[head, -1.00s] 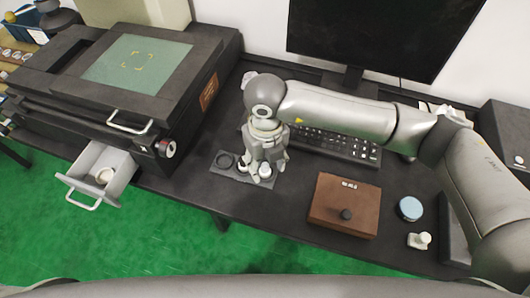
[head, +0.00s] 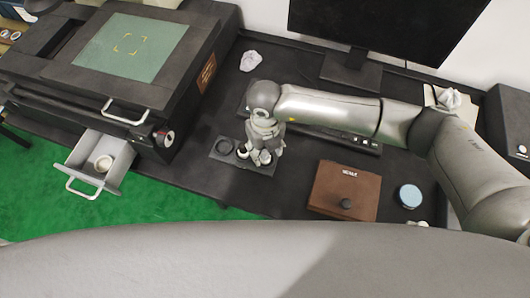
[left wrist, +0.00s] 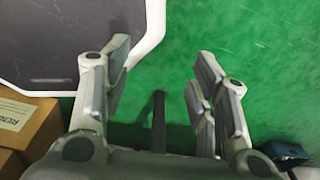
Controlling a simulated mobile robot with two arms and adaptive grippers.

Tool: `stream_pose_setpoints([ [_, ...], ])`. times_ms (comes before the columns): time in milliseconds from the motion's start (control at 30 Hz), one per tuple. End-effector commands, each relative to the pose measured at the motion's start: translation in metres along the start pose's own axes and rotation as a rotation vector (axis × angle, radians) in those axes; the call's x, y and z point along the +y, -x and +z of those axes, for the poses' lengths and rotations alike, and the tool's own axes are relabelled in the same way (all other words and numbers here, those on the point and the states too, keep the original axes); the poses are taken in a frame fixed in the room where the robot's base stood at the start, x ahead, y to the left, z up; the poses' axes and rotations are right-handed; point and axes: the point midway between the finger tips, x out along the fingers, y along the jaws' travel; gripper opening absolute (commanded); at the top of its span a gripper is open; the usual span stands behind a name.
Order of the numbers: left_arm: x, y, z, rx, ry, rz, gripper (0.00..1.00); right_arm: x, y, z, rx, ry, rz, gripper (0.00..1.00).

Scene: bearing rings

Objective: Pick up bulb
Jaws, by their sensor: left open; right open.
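I cannot surely tell which thing is the bulb. A small pale object (head: 418,223) at the lower right is mostly hidden behind my body edge. My right gripper (head: 263,158) points down, open, over the right part of a small dark tray (head: 222,158) with round wells. White ring-like pieces show around its fingertips; whether it touches them I cannot tell. My left gripper (left wrist: 160,85) is open and empty over the green floor in the left wrist view; it does not show in the head view.
An open drawer (head: 115,180) holding a white ring (head: 103,163) juts from the black machine at the left. A keyboard and monitor stand behind. Cardboard boxes (left wrist: 30,120) show in the left wrist view.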

Motion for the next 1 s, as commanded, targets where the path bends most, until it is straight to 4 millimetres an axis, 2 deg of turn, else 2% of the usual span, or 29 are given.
stream_pose_setpoints([
  [167, -0.002, 0.005, -0.020, 0.030, 0.000, -0.003, 0.54, 0.001, -0.019, 0.000, 0.000, 0.001, 0.001, 0.47],
  [400, -0.002, 0.005, -0.018, 0.028, 0.000, -0.002, 0.54, 0.001, -0.021, 0.000, -0.001, 0.001, 0.001, 0.47],
  [767, -0.001, 0.005, -0.008, 0.012, 0.000, -0.001, 0.54, 0.000, -0.021, 0.001, -0.001, 0.001, 0.001, 0.02],
  [1000, -0.001, 0.005, -0.008, 0.012, 0.000, 0.000, 0.54, 0.000, -0.021, 0.001, -0.002, 0.000, 0.001, 0.00],
])
